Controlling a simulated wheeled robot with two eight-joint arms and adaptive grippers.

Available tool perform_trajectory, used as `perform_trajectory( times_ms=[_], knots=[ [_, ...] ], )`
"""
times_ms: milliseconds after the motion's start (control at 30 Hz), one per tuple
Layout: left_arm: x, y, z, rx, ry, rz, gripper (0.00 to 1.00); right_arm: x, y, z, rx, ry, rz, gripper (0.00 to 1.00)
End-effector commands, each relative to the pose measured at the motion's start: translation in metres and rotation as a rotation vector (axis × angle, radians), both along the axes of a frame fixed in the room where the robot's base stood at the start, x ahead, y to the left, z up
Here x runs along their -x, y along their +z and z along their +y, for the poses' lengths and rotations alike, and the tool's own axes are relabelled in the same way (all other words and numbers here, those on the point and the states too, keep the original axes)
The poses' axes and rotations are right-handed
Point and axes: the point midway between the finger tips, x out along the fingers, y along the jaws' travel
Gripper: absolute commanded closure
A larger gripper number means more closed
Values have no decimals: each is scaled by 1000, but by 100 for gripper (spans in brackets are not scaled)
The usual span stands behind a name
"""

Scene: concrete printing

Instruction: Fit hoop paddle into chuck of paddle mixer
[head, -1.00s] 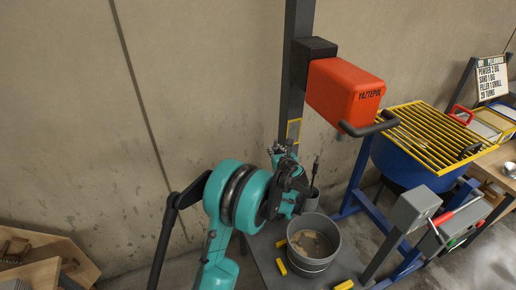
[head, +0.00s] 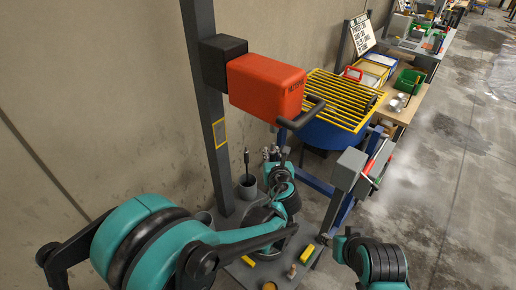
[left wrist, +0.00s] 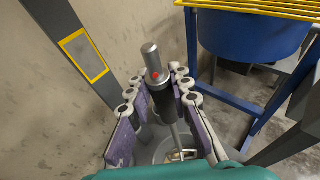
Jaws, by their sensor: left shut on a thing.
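The paddle mixer (head: 265,86) is an orange-red motor head with a black handle, mounted on a dark post. Its chuck does not show clearly in either view. My left gripper (head: 272,154) is below the mixer head, apart from it. In the left wrist view, the left gripper (left wrist: 160,95) is shut on the shaft of the hoop paddle (left wrist: 152,60), whose grey metal top end points up between the fingers. A red dot marks the shaft. The paddle's lower part is mostly hidden. My right gripper (head: 345,242) is low at the right, its jaws unclear.
A grey pot (head: 247,188) with a dark rod stands by the post (head: 202,100). Yellow blocks (head: 307,253) lie on the base plate. A blue mixer drum (head: 325,133) with a yellow grate stands at the right. A grey bucket (left wrist: 150,152) is below the left gripper.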

Motion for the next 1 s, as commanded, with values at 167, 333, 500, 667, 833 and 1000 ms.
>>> perform_trajectory(
  times_ms=[167, 333, 500, 667, 833, 1000],
  knots=[
    [1, 0, -1, 0, -3, -1, 100, 0, 0, 0, 0, 0, 0, 60],
    [1, 0, -1, -1, -2, -1, 100, 0, 0, 0, 0, 0, 0, 60],
    [1, 3, -1, 0, -3, 0, 100, 0, 1, 0, 0, 0, 0, 60],
    [1, 15, -1, 0, -3, -1, 100, 0, 9, 0, 0, 0, 0, 60],
    [1, 29, -1, -1, -2, -1, 100, 0, 20, 0, 0, 0, 0, 60],
    [1, 38, -1, 0, -2, 0, 100, 0, 26, 0, 0, 0, 0, 60]
  ],
)
